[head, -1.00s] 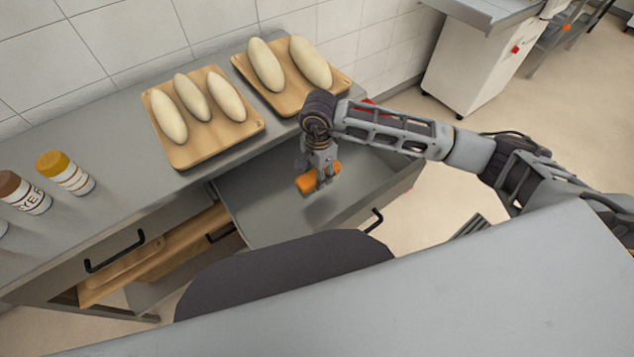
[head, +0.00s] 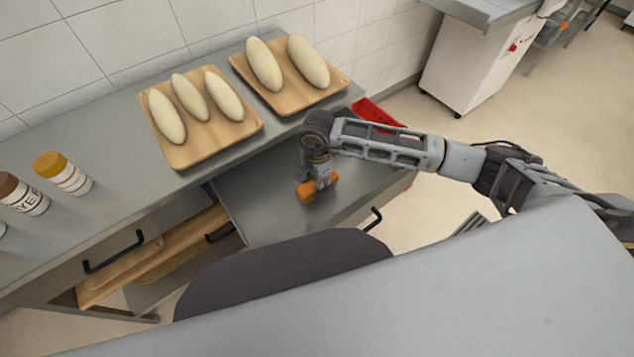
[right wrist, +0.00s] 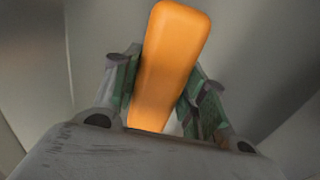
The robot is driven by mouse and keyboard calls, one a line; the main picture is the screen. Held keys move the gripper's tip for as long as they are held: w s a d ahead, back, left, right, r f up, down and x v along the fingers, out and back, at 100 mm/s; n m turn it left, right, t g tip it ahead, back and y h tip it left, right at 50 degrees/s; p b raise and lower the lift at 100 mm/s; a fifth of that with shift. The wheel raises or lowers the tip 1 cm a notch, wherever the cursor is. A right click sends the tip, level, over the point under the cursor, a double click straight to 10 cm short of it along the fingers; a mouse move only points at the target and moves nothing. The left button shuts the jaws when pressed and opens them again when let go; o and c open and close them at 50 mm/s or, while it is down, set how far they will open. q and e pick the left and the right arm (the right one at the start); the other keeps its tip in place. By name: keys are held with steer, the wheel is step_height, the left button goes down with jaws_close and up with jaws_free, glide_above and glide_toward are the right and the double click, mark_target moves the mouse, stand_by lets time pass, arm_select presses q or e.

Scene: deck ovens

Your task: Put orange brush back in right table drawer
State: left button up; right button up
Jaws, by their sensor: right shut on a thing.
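The orange brush (head: 305,192) is in my right gripper (head: 322,184), low inside the open right table drawer (head: 262,207). In the right wrist view the brush's orange body (right wrist: 170,60) stands between the two fingers of the gripper (right wrist: 165,100), which are shut on it. The brush's underside is hidden, so I cannot tell whether it touches the drawer floor. The drawer is pulled out from under the grey table and looks otherwise empty. My left gripper is not in view.
Two wooden boards (head: 205,152) (head: 290,103) with pale dough loaves lie on the table above the drawer. Jars (head: 62,173) stand at the left. A left drawer (head: 112,250) is below them. A red crate (head: 376,113) stands on the floor behind my right arm.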

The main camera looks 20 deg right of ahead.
steer(key=shift+f, duration=0.15)
stand_by(0.4)
steer(key=o, duration=1.1)
step_height(320, 180, up, 12)
steer(key=shift+r, duration=0.15)
stand_by(0.5)
